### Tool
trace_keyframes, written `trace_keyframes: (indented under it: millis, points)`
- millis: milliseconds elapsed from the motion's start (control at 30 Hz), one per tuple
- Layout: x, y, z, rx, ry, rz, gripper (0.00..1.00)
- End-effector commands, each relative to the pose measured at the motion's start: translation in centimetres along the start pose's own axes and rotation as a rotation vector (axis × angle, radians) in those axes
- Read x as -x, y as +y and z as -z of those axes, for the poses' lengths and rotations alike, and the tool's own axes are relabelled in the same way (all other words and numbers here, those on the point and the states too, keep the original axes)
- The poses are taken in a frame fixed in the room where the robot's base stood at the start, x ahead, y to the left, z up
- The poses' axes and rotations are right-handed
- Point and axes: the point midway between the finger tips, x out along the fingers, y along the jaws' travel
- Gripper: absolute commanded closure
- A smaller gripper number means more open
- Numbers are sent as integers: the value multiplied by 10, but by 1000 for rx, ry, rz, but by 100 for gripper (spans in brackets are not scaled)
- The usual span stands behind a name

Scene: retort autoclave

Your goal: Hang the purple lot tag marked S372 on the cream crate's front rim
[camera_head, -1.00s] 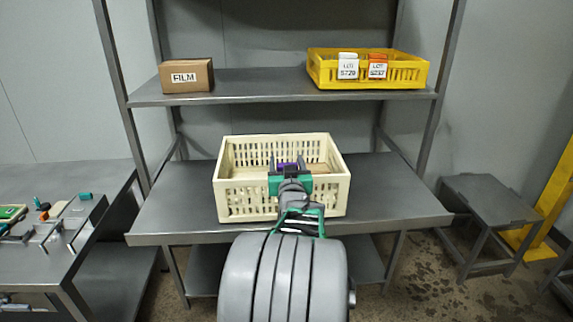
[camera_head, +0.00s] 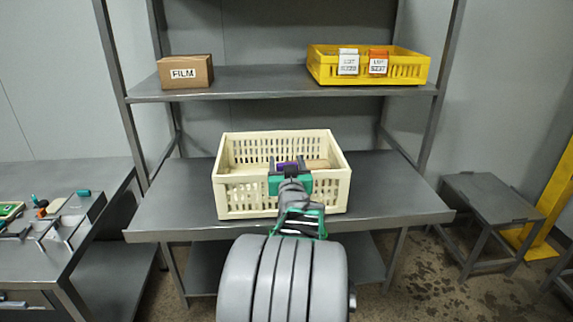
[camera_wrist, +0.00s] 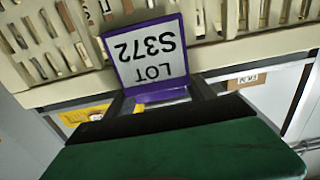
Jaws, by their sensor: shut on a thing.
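The purple lot tag (camera_wrist: 149,57) has a white face reading LOT S372, upside down in the wrist view. My gripper (camera_wrist: 162,93) is shut on its purple edge. In the head view a bit of the purple tag (camera_head: 288,165) shows above my gripper (camera_head: 289,172). The cream crate (camera_head: 237,198) stands on the middle shelf, and my gripper is at its front rim. In the wrist view the tag overlaps the slatted crate wall (camera_wrist: 255,42). I cannot tell whether the tag touches the rim or hooks over it.
A yellow crate (camera_head: 415,73) on the upper shelf carries a white tag (camera_head: 348,62) and an orange tag (camera_head: 378,62). A FILM box (camera_head: 186,73) stands at upper left. The shelf (camera_head: 395,200) is bare right of the cream crate. A side bench (camera_head: 95,180) holds small items.

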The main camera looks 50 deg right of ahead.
Motion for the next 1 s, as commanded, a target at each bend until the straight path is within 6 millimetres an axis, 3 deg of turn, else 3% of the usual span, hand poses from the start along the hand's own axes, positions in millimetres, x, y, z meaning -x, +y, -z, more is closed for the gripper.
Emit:
trace_keyframes:
  millis: [133, 167, 433, 767, 1000]
  points:
    - [0, 0, 1, 0, 0, 0, 76]
    - [0, 0, 1, 0, 0, 0, 36]
    - [0, 0, 0, 0, 0, 0, 14]
    - [4, 0, 1, 0, 1, -1, 12]
    - [48, 1, 0, 0, 2, -2, 12]
